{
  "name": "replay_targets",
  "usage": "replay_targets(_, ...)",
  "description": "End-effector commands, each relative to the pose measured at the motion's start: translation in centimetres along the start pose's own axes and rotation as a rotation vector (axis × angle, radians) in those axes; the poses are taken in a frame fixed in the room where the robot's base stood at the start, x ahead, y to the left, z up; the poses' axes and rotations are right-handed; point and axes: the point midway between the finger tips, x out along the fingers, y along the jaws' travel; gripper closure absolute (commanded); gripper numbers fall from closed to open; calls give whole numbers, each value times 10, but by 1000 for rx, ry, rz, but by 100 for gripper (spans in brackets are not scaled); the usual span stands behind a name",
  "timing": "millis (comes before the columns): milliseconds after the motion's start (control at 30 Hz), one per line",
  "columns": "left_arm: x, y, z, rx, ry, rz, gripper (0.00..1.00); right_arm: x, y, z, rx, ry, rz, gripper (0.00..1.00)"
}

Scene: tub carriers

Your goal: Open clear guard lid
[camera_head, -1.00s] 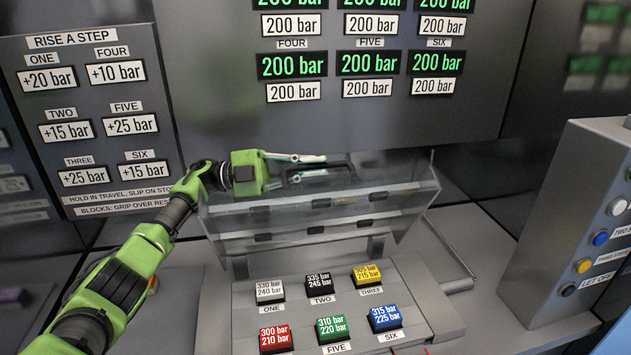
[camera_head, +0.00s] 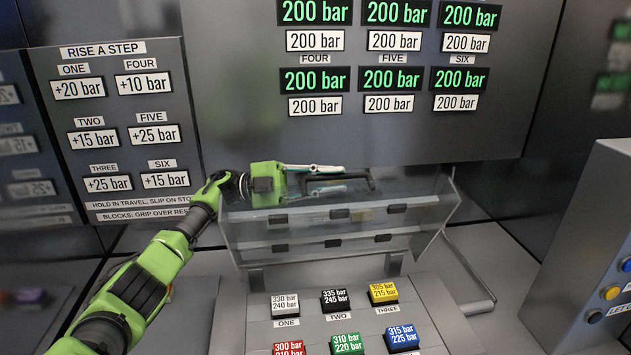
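The clear guard lid (camera_head: 350,230) is swung up on its hinges behind the blocks, leaning back, with its black handle (camera_head: 355,181) along the upper edge. My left gripper (camera_head: 325,179) reaches in from the left at the handle's left part. Its pale fingers look apart, one above the handle bar and one lower, partly seen through the clear lid. Whether a finger touches the bar is hard to tell. My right gripper is not in view.
Coloured pressure blocks, such as the yellow one (camera_head: 383,291), sit uncovered on the grey console (camera_head: 440,300) in front of the lid. A panel with bar readouts (camera_head: 390,120) stands behind. A grey button box (camera_head: 585,270) stands at the right.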

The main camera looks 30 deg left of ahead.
Motion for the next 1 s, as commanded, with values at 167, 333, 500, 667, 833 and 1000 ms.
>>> replay_targets(167,-30,0,2,-3,-7,-1,84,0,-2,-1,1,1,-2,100)
replay_targets(333,-69,0,2,-4,-7,0,84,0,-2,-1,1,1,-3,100)
replay_targets(500,-97,0,1,-4,-6,-1,84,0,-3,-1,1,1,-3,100)
replay_targets(667,-108,0,2,-3,-4,1,84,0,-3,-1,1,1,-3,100)
replay_targets(833,-115,1,1,-2,-2,1,84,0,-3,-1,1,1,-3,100)
replay_targets(1000,-117,1,0,-2,0,2,84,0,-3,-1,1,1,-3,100)
